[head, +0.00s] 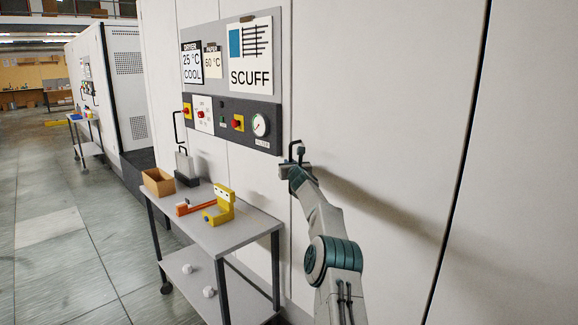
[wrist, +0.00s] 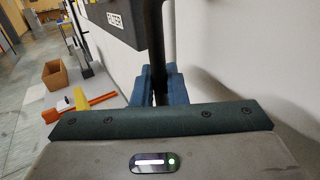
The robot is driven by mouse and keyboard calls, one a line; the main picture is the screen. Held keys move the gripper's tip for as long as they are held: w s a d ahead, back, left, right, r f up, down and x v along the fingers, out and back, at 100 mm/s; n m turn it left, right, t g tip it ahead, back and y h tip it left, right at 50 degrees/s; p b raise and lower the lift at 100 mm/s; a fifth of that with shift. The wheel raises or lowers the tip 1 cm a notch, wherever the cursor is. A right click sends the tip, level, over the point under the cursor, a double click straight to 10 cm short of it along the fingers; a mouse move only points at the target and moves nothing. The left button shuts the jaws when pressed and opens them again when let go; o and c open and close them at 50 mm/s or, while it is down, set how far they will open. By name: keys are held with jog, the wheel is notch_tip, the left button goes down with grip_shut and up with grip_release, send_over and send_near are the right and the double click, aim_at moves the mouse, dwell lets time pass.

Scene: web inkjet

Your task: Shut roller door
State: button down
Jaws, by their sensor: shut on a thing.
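The large white door panel (head: 390,110) fills the right of the head view, with a narrow seam on its left and a dark vertical gap on its right. A black bar handle (head: 297,147) stands out near its left edge. My gripper (head: 296,164) is at this handle. In the wrist view the upright black handle (wrist: 156,40) runs down between the two teal fingers of my gripper (wrist: 160,85), which are shut on it. The lower end of the handle is hidden behind the gripper body. I cannot tell how far the door is open.
A grey trolley (head: 247,222) with a cardboard box (head: 158,181) and orange and yellow tools stands left of my arm. A control panel (head: 232,123) with red knobs and a gauge is above it. Open floor (head: 50,225) lies at far left.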

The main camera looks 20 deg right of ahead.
jog(key=shift+s+d+r, duration=0.1)
jog(key=shift+d+r, duration=0.1)
jog(key=shift+d, duration=0.15)
jog(key=shift+d+r, duration=0.1)
jog(key=c, duration=1.5)
grip_release()
jog(key=shift+d+h, duration=0.15)
jog(key=shift+h, duration=0.15)
jog(key=shift+c, duration=0.2)
jog(key=shift+f, duration=0.2)
jog(key=shift+f, duration=0.1)
jog(key=shift+b, duration=0.3)
